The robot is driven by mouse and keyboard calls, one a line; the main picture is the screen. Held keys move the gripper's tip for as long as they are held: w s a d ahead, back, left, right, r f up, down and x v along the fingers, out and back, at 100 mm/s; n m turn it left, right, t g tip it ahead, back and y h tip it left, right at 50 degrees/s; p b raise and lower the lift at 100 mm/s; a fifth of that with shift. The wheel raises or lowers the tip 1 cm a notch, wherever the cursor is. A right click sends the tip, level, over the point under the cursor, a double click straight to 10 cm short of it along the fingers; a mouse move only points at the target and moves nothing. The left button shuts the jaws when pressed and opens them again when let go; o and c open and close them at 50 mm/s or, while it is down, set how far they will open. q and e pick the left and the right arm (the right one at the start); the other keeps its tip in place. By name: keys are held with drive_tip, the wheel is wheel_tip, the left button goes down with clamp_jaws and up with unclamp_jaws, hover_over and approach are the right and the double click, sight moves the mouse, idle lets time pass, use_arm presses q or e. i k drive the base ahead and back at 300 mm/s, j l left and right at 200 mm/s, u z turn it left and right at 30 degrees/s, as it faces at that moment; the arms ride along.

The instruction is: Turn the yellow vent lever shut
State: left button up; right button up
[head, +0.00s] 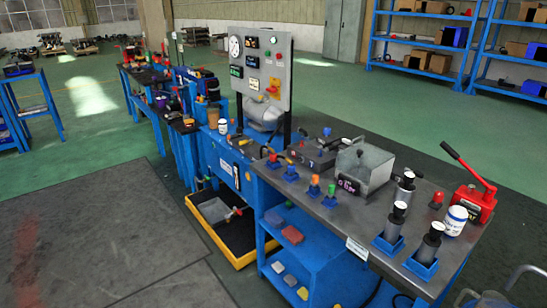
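I cannot clearly make out a yellow vent lever at this distance. A grey upright panel (283,48) with a round gauge, displays and small red and yellow controls stands at the back of the blue bench. A grey cylindrical body (265,117) sits below it. A small red-handled fitting (235,214) shows at the black tray with a yellow rim (240,264) on the floor. Neither of my grippers is in view.
The grey-topped bench (325,207) holds several coloured knobs, a metal box (364,166), dark cylinders in blue holders (387,246), a white jar (455,221) and a red long-handled tool (474,203). Blue shelves (428,75) stand behind. Dark floor mats (100,230) at left are clear.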

sight(244, 141)
drive_tip(key=i+l+u, duration=0.1)
drive_tip(key=i+u, duration=0.15)
drive_tip(key=i, duration=0.75)
drive_tip(key=i+j, duration=0.3)
drive_tip(key=j, duration=0.15)
drive_tip(key=i+j+z, duration=0.1)
drive_tip(key=i+j, duration=0.2)
drive_tip(key=j, duration=0.15)
drive_tip(key=i+j, duration=0.3)
drive_tip(key=j, duration=0.15)
drive_tip(key=i+j+z, duration=0.1)
drive_tip(key=i+j, duration=0.2)
drive_tip(key=j, duration=0.15)
